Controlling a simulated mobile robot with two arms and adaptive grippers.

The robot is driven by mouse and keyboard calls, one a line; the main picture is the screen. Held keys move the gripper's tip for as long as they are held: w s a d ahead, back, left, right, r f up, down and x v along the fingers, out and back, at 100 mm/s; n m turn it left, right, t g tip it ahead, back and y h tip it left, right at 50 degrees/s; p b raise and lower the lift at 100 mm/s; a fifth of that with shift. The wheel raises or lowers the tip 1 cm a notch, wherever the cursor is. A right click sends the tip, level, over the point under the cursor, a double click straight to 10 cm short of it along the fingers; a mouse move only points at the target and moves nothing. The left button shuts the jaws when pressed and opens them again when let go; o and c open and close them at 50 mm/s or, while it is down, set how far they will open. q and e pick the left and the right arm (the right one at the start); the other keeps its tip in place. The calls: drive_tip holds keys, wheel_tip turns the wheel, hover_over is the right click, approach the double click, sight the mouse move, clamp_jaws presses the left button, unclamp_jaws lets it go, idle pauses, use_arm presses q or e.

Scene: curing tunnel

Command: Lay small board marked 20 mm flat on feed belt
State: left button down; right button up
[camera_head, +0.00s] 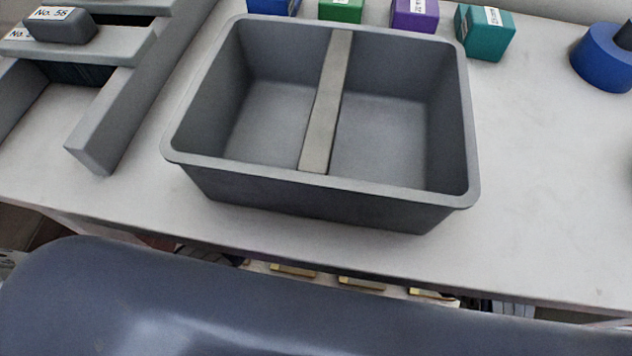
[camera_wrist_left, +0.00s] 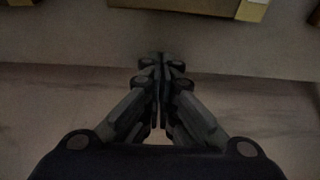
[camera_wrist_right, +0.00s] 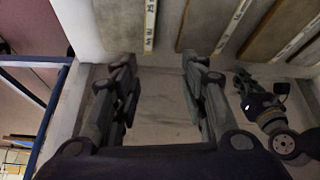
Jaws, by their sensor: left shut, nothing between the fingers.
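Several flat boards with pale labelled edges lie side by side at the top of the right wrist view, one board (camera_wrist_right: 128,22) at the left of the row. My right gripper (camera_wrist_right: 157,68) is open and empty, just below the boards' edges. My left gripper (camera_wrist_left: 162,60) is shut and empty over a bare surface, with a pale-edged board (camera_wrist_left: 252,10) partly visible above. Neither gripper shows in the head view. I cannot identify the feed belt with certainty.
A grey bin (camera_head: 330,190) with a divider stands on the light table (camera_head: 545,190). Grey rails (camera_head: 115,130) and a block labelled No. 58 (camera_head: 60,25) are at left. Coloured blocks, one teal (camera_head: 487,35), and a blue roll (camera_head: 603,58) stand behind.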

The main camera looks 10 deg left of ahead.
use_arm(q)
drive_tip(key=shift+s+r, duration=0.1)
drive_tip(key=shift+s, duration=1.85)
use_arm(e)
drive_tip(key=shift+s, duration=0.2)
use_arm(q)
drive_tip(key=shift+s+r+p, duration=0.2)
drive_tip(key=shift+s+p, duration=0.35)
drive_tip(key=shift+p, duration=0.2)
drive_tip(key=s+p, duration=0.3)
drive_tip(key=shift+s, duration=0.1)
drive_tip(key=s+p, duration=0.1)
drive_tip(key=s, duration=0.1)
drive_tip(key=s+p, duration=0.1)
drive_tip(key=shift+s+f, duration=0.2)
drive_tip(key=shift+s, duration=0.2)
use_arm(e)
drive_tip(key=s+f+g, duration=0.1)
drive_tip(key=f, duration=0.3)
drive_tip(key=s+f+g, duration=0.1)
drive_tip(key=f, duration=0.4)
drive_tip(key=s+f, duration=0.1)
drive_tip(key=f, duration=0.3)
drive_tip(key=shift+d+f+g, duration=0.15)
drive_tip(key=shift+d+g, duration=0.25)
use_arm(q)
drive_tip(key=v, duration=1.2)
use_arm(e)
drive_tip(key=shift+s, duration=0.1)
